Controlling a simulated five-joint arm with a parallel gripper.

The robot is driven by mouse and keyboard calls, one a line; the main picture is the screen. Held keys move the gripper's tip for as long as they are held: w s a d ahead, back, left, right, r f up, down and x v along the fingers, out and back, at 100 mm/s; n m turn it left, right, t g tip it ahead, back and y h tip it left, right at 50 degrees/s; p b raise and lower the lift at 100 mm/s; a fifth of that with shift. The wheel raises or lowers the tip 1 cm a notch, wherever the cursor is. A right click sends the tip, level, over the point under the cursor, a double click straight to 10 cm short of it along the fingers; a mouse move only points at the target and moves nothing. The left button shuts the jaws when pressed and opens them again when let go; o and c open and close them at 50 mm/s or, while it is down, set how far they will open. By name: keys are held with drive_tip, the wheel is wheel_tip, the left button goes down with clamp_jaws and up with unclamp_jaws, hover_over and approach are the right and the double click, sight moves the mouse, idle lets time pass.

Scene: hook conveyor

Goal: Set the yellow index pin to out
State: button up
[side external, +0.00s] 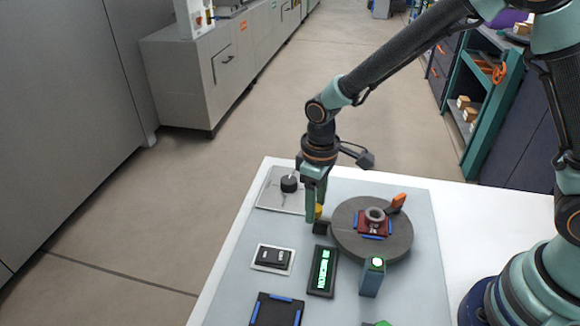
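The yellow index pin (318,211) shows as a small yellow knob above a black block (320,228). The block sits at the left edge of the dark round turntable (345,242). My gripper (315,212) points down at the pin, its green fingers at the knob and partly covering it. I cannot tell whether the fingers grip the pin or only stand beside it. How far the pin is pulled out is hidden.
The turntable bears a red fixture (374,230) with a grey ring and has an orange handle (398,203). Nearby are a black knob (289,184), a rocker switch (272,257), a green-lit display (322,270), a green-button post (372,280) and a blue-edged dark tray (277,311).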

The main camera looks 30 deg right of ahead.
clamp_jaws()
idle(1.2)
